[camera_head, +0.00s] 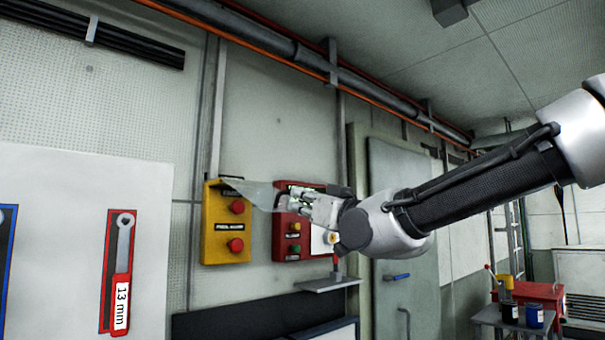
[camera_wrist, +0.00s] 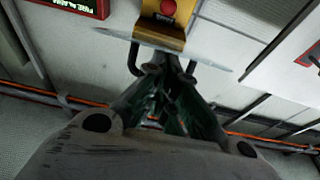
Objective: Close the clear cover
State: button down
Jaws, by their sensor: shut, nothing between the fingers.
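The clear cover (camera_head: 250,191) is a thin see-through plate. It is raised and sticks out from the upper part of the yellow button box (camera_head: 226,222), which has two red buttons. My gripper (camera_head: 291,197) is shut and empty, close to the outer end of the cover; I cannot tell if they touch. In the wrist view, the cover (camera_wrist: 205,60) shows almost edge-on as a pale strip across the yellow box (camera_wrist: 160,38), with one red button visible. My gripper's fingertips (camera_wrist: 162,68) are just by this strip.
A red button box (camera_head: 288,243) is on the wall to the right, partly hidden behind my gripper. A small grey shelf (camera_head: 328,284) juts out below it. A white board with a 13 mm wrench (camera_head: 122,270) is at left. Pipes run overhead.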

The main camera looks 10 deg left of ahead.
jog(key=w+a+f+t+y, duration=0.1)
jog(key=w+a+f, duration=0.5)
jog(key=f, duration=0.2)
jog(key=w+a+f+t+y, duration=0.2)
jog(key=w+a+f, duration=0.4)
jog(key=f, duration=0.3)
jog(key=shift+a+f, duration=0.25)
jog(key=shift+a, duration=0.5)
jog(key=shift+s+d, duration=0.1)
